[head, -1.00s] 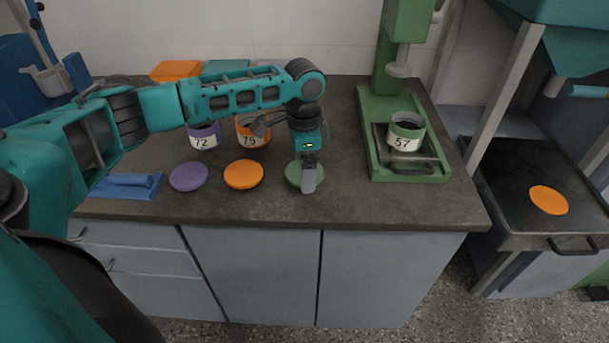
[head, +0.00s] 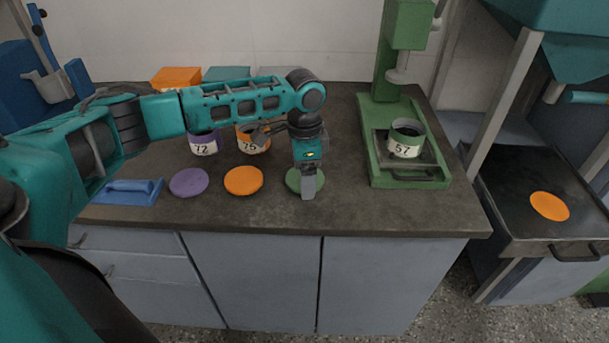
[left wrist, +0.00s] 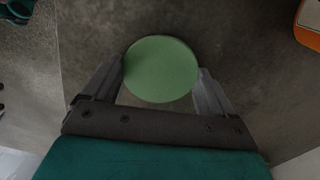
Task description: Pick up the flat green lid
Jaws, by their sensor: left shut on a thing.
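The flat green lid (head: 318,181) is on or just above the grey worktop, partly hidden behind my left gripper (head: 308,190) in the head view. In the left wrist view the round lid (left wrist: 161,69) sits between the two fingers of my left gripper (left wrist: 162,82), which touch its left and right edges. The left gripper is shut on the lid. I cannot tell whether the lid is clear of the worktop. My right gripper is not in view.
An orange lid (head: 244,180) and a purple lid (head: 189,182) lie to the left, with a blue tool (head: 130,191) beyond. Containers marked 72 (head: 203,146) and 75 (head: 252,145) stand behind. The green shaker (head: 411,176) holds container 57 (head: 406,146).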

